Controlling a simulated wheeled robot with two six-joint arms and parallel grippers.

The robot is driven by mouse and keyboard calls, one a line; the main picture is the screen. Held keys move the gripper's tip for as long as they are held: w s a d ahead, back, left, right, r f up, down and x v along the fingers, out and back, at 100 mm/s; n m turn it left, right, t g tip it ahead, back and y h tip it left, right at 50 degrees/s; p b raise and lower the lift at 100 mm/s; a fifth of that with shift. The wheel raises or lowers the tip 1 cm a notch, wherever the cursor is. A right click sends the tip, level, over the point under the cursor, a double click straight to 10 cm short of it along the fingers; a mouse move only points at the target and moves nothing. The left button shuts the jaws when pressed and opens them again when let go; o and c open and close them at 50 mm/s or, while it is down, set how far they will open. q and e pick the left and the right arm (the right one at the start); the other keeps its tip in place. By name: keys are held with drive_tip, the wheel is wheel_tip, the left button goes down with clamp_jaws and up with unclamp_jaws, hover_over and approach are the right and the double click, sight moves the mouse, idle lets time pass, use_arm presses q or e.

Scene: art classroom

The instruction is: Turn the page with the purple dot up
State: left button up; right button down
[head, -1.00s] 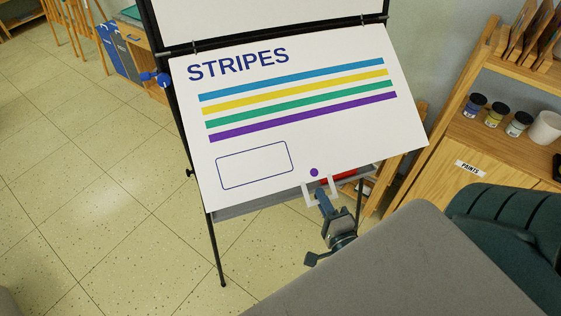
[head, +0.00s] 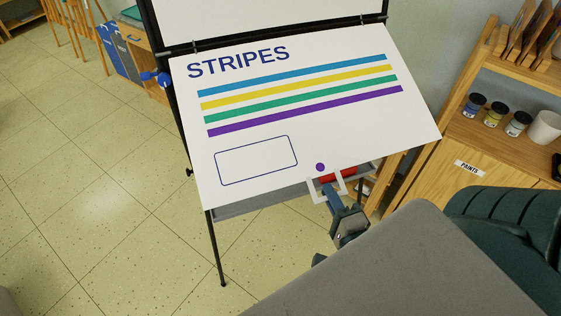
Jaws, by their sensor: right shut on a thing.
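The page with the purple dot (head: 261,115) hangs from the top bar of a black easel. It is headed STRIPES and has blue, yellow, green and purple bands and an empty outlined box. Its lower edge stands out from the easel toward me, tilted. The purple dot (head: 320,167) is near the middle of that edge. My right gripper (head: 326,185) is shut on the page's lower edge just below the dot. My left gripper does not show.
A wooden shelf (head: 490,150) with paint jars (head: 495,114) stands at the right. Open floor lies left.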

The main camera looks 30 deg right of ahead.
drive_tip(key=shift+s+a+r, duration=0.1)
drive_tip(key=shift+s+r, duration=0.2)
drive_tip(key=shift+r, duration=0.45)
drive_tip(key=shift+s+r, duration=0.25)
drive_tip(key=shift+r, duration=0.45)
